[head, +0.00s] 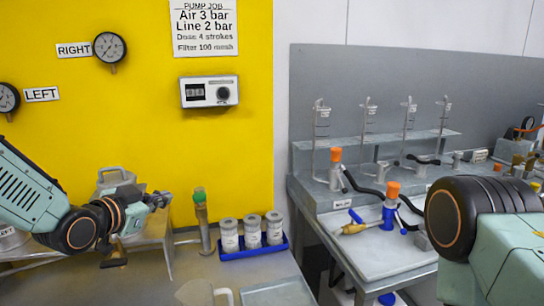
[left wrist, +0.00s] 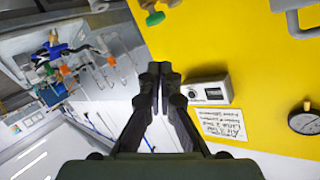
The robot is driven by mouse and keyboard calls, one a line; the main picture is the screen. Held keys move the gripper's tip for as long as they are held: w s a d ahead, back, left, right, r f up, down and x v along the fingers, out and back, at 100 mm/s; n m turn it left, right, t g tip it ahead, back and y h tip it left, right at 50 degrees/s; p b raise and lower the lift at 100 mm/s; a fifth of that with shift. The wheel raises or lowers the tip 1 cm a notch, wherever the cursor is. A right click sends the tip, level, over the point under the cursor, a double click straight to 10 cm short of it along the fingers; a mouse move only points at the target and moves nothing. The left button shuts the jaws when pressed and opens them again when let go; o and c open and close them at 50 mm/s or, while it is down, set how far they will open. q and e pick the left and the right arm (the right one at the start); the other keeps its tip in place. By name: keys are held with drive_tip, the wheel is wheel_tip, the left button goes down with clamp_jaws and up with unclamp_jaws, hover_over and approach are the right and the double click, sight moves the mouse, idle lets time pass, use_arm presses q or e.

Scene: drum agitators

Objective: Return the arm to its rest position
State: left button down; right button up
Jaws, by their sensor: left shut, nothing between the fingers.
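My left arm comes in from the left in the head view, and its gripper (head: 158,199) hangs in front of the yellow panel, left of the green-topped valve. In the left wrist view the gripper's two dark fingers (left wrist: 160,72) are closed together at the tips with nothing between them. The yellow panel and the grey bench lie beyond the fingertips. My right arm shows at the right edge of the head view as a black joint and a pale green link; its gripper is out of view.
A green-topped valve (head: 200,205) and a blue tray (head: 285,246) with three grey canisters stand right of my left gripper. The grey bench (head: 385,262) at right carries glass tubes, orange-capped fittings and hoses. A white digital box (head: 209,92) and gauges (head: 110,47) are on the yellow panel.

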use_arm(q)
drive_tip(key=s+f+n+g+y+b, duration=0.1)
drive_tip(key=s+f+n+g, duration=0.1)
drive_tip(key=s+f, duration=0.45)
drive_tip(key=s+d+f+n+g+y+b, duration=0.1)
drive_tip(key=s+f+n+g, duration=0.2)
drive_tip(key=f, duration=0.7)
drive_tip(key=s+f+n+g+b, duration=0.1)
drive_tip(key=s+f+n, duration=0.1)
drive_tip(key=s+f, duration=0.5)
drive_tip(key=s+f+g+y+b, duration=0.1)
drive_tip(key=s+f+g, duration=0.3)
drive_tip(key=s+f, duration=0.5)
drive_tip(key=s+f+n+g+y+b, duration=0.1)
drive_tip(key=s+f+g+b, duration=0.2)
drive_tip(key=s+f, duration=0.7)
drive_tip(key=s+g, duration=0.1)
drive_tip(key=s, duration=0.7)
drive_tip(key=shift+s+f+n, duration=0.2)
drive_tip(key=shift+s+n, duration=0.1)
drive_tip(key=shift+s, duration=0.1)
use_arm(e)
wheel_tip(320, 180, down, 7)
drive_tip(key=shift+a+f, duration=0.2)
use_arm(q)
drive_tip(key=shift+d, duration=0.1)
drive_tip(key=shift+d, duration=0.1)
use_arm(e)
drive_tip(key=shift+d, duration=0.1)
